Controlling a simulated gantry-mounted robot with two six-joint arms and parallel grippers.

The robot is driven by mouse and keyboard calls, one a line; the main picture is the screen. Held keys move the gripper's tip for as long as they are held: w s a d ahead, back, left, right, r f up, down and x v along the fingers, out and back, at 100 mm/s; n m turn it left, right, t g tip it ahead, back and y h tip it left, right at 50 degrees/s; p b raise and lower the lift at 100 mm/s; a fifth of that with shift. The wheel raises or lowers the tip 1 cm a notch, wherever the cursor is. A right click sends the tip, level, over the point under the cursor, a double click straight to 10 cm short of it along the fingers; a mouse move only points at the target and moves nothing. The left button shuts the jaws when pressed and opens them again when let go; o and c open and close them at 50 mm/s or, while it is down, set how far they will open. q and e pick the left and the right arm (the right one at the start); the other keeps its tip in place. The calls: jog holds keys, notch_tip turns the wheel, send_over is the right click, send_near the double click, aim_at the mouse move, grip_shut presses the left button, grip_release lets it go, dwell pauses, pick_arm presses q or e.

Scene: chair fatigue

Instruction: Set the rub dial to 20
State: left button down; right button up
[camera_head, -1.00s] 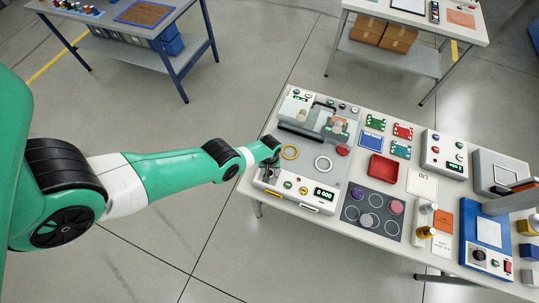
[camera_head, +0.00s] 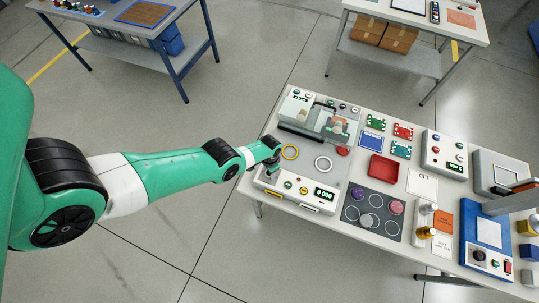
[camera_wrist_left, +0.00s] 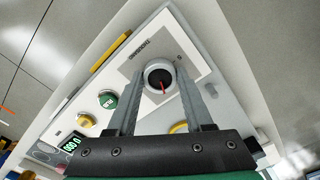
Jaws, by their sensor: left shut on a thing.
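The dial (camera_wrist_left: 160,79) is a round dark knob with a pale rim and a red pointer line, on a white panel with a grey label patch. In the left wrist view the red line points toward the bottom of the picture. My left gripper (camera_wrist_left: 161,74) has one finger on each side of the dial and is shut on it. In the head view my left gripper (camera_head: 270,170) is at the left end of the white control panel (camera_head: 290,199) and hides the dial. My right gripper is not in view.
The panel also has a green button (camera_wrist_left: 107,100), a yellow button (camera_wrist_left: 86,120) and a digital display (camera_head: 324,194). A red tray (camera_head: 383,167) lies to the right.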

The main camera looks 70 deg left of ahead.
pick_arm(q)
jog(key=m, duration=1.3)
dwell(0.5)
jog(key=shift+c, duration=1.5)
grip_release()
